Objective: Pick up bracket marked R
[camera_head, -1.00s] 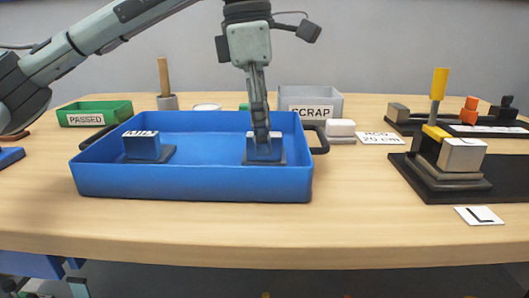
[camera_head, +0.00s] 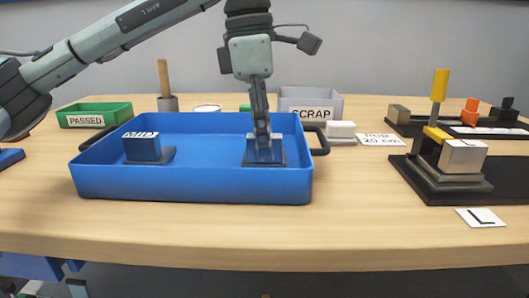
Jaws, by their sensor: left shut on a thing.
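A blue tray (camera_head: 190,187) stands on the wooden table and holds two grey brackets, each with an upright block on a flat base. The left-hand bracket (camera_head: 142,147) has a white label on top that seems to read MID. My left gripper (camera_head: 263,146) points down into the right part of the tray, shut on the right-hand bracket (camera_head: 278,157). The gripper covers the middle of that bracket, so no letter R can be read on it. Its base appears to rest on the tray floor. My right gripper is not in view.
A fixture with a yellow handle (camera_head: 439,85) holds a block on a black mat (camera_head: 445,192) at the right, near a card marked L (camera_head: 481,218). Behind the tray stand a green PASSED bin (camera_head: 94,115) and a grey SCRAP bin (camera_head: 335,104). Bare table lies in front.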

